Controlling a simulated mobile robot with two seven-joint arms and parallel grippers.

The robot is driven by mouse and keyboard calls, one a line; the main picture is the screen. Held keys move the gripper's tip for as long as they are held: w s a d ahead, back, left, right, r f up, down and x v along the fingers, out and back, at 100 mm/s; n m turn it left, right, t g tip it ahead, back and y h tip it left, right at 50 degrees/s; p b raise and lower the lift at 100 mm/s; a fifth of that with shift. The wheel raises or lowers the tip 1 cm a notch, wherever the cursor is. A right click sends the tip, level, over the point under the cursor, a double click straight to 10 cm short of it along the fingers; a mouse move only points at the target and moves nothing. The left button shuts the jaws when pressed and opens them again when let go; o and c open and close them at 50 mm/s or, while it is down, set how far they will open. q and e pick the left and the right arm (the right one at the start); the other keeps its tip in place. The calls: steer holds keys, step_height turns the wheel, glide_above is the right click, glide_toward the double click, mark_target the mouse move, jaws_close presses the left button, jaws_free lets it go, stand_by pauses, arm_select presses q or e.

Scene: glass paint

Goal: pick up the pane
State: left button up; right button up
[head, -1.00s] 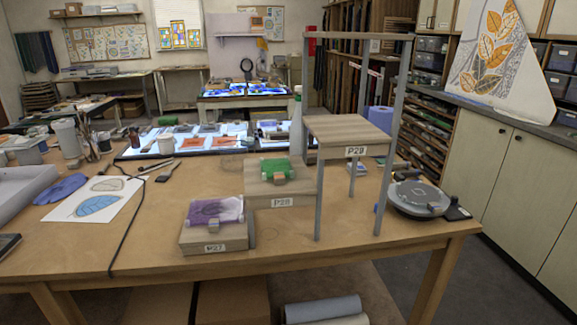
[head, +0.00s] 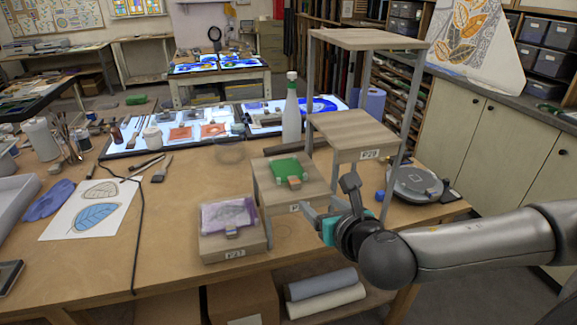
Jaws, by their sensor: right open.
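A green pane (head: 287,168) lies on the middle wooden step (head: 268,188), with a small tan block (head: 294,183) at its front edge. A purple-framed pane (head: 229,214) lies on the lowest step (head: 218,249), labelled P27, with a small grey block at its front. My right gripper (head: 326,200) is open and empty, just right of the front of the middle step, apart from both panes. It partly covers that step's label. My left gripper is out of view.
The tall shelf posts (head: 393,160) rise close behind my right arm. A green-capped bottle (head: 291,110) stands behind the steps. A round grey device (head: 415,186) sits at the right. Lit panels with orange pieces (head: 181,132) lie behind; a leaf drawing (head: 94,212) lies left.

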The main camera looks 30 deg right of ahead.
glide_toward(296, 183)
steer(key=x, duration=0.3)
steer(key=shift+x, duration=3.05)
jaws_close()
